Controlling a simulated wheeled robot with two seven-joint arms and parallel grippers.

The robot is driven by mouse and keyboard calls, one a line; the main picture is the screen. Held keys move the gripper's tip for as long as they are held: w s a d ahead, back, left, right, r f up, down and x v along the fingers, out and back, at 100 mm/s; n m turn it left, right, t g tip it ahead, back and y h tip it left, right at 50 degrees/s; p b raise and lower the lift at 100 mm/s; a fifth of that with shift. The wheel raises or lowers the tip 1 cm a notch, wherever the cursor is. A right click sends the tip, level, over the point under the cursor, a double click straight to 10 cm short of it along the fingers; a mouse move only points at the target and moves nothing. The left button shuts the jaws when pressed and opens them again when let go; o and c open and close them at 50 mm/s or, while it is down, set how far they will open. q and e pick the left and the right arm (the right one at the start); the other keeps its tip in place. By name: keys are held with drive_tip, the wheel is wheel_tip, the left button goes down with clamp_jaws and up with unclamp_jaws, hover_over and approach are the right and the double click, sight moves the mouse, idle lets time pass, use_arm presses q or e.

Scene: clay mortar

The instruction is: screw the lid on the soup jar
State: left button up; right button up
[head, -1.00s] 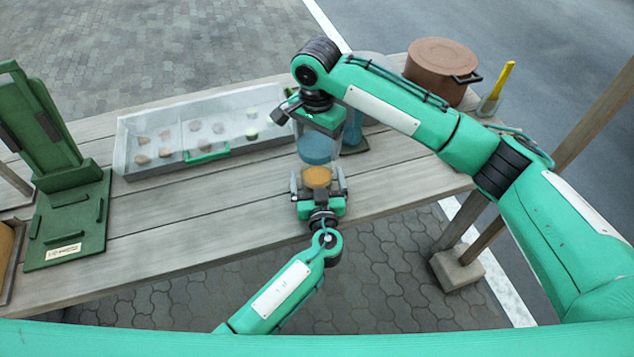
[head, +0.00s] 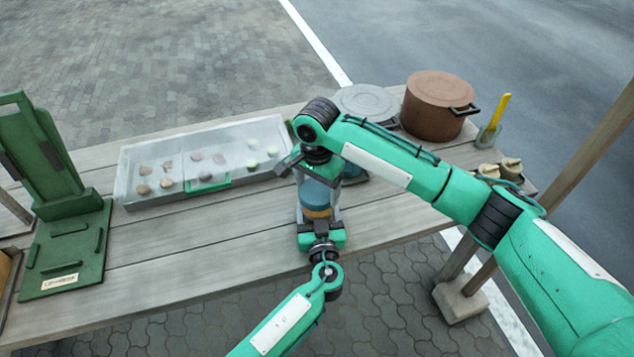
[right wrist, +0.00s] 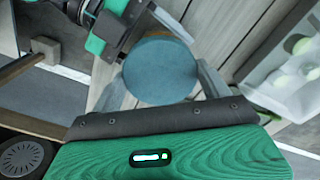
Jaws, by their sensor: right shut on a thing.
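The blue round lid (head: 319,194) is between the fingers of my right gripper (head: 318,188), which is shut on it. In the right wrist view the lid (right wrist: 160,72) shows as a flat disc between the two grey fingers. The soup jar (head: 317,212), with orange-brown contents, is directly below the lid, near the table's front edge. Whether lid and jar touch or a small gap is left, I cannot tell. My left gripper (head: 320,218) has its fingers on either side of the jar; their contact with it is hidden. Part of the left gripper shows in the right wrist view (right wrist: 108,28).
A clear tray of food pieces (head: 150,200) with a green handle lies left of the grippers. A green stand (head: 65,255) is at far left. The front planks are clear.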

drive_tip(key=shift+f, duration=0.1)
idle(0.3)
drive_tip(key=shift+f, duration=0.8)
drive_tip(key=shift+f, duration=0.55)
use_arm(q)
drive_tip(key=c, duration=0.5)
use_arm(e)
drive_tip(key=m, duration=0.3)
drive_tip(key=shift+a, duration=0.1)
drive_tip(key=m, duration=1)
drive_tip(key=shift+a, duration=0.1)
drive_tip(key=m, duration=0.4)
drive_tip(key=shift+w, duration=0.15)
drive_tip(key=shift+d, duration=0.2)
